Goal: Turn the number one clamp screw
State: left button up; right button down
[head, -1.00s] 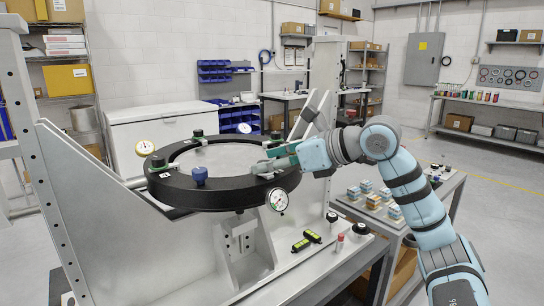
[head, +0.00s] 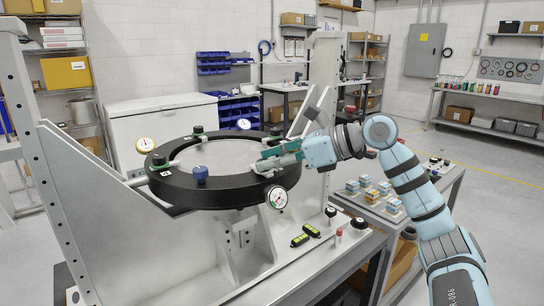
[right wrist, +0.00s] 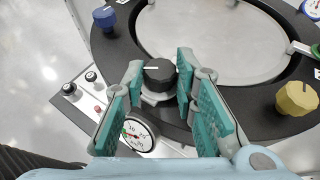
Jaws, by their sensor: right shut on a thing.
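The round black mirror ring (head: 235,196) lies flat on the grey fixture, with a pale disc (head: 215,155) inside it. In the right wrist view a black knob (right wrist: 160,75) with a white pointer line stands on the ring's edge. My right gripper (right wrist: 161,72) has its teal-padded fingers on both sides of this knob and is shut on it. In the head view the gripper (head: 266,162) is at the ring's right edge, and its fingers hide the knob. I cannot read a number on the knob. My left gripper is out of view.
A blue knob (head: 201,173) and a yellow knob (right wrist: 297,98) also stand on the ring. A dial gauge (head: 277,197) hangs close below my right gripper. A side table (head: 375,205) with small blocks stands under my right arm.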

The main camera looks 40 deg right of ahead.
aim_at(273, 175)
jog(key=c, duration=1.3)
grip_release()
notch_tip(273, 175, up, 10)
jog(key=shift+d, duration=0.1)
